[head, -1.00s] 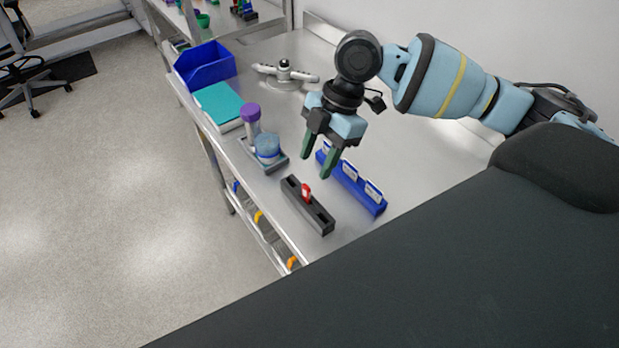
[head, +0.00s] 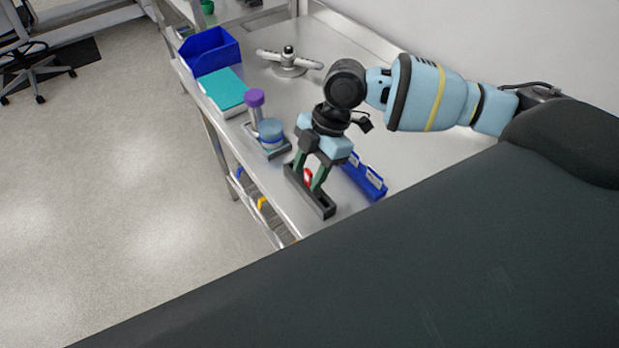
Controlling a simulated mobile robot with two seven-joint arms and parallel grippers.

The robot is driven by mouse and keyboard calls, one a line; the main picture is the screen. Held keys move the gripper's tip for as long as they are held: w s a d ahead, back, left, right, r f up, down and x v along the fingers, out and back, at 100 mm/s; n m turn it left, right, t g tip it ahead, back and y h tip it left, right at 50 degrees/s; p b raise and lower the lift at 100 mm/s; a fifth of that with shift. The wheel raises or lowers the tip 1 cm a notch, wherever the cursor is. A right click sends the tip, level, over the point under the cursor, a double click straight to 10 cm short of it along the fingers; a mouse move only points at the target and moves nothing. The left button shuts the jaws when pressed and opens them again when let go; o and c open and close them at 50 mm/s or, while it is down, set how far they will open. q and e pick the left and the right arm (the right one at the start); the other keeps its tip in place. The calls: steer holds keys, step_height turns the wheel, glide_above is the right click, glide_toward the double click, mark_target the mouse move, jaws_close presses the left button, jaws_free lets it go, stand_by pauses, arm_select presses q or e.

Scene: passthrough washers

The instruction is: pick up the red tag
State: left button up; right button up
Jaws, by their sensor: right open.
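The red tag (head: 308,175) stands upright in a slot of the black holder (head: 325,207) near the table's front edge. My right gripper (head: 307,178) points down over the holder. Its two green fingers are apart, one on each side of the tag. I cannot tell whether either finger touches it. The tag is partly hidden by the gripper. My left gripper is not in view.
A blue rack (head: 375,185) with white tags lies just right of the holder. A tray with a purple-capped tube (head: 255,98) and a blue-lidded jar (head: 270,130) is to the left. A teal book (head: 224,88), blue bin (head: 212,50) and metal rotor (head: 289,62) stand farther back.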

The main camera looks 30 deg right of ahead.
steer(key=shift+a+f, duration=0.15)
steer(key=shift+f, duration=0.25)
jaws_close()
steer(key=shift+r, duration=0.1)
steer(key=shift+r, duration=0.45)
steer(key=shift+s+a+r, duration=0.1)
steer(key=shift+s+r, duration=0.2)
steer(key=shift+r, duration=0.35)
steer(key=shift+s+a+r, duration=0.1)
steer(key=shift+s+r, duration=0.15)
steer(key=shift+r, duration=0.35)
steer(key=s+a, duration=0.2)
steer(key=s, duration=0.5)
steer(key=s+a+r, duration=0.1)
steer(key=s+a, duration=0.2)
steer(key=s, duration=0.4)
steer(key=shift+a+r, duration=0.2)
steer(key=shift+a, duration=0.1)
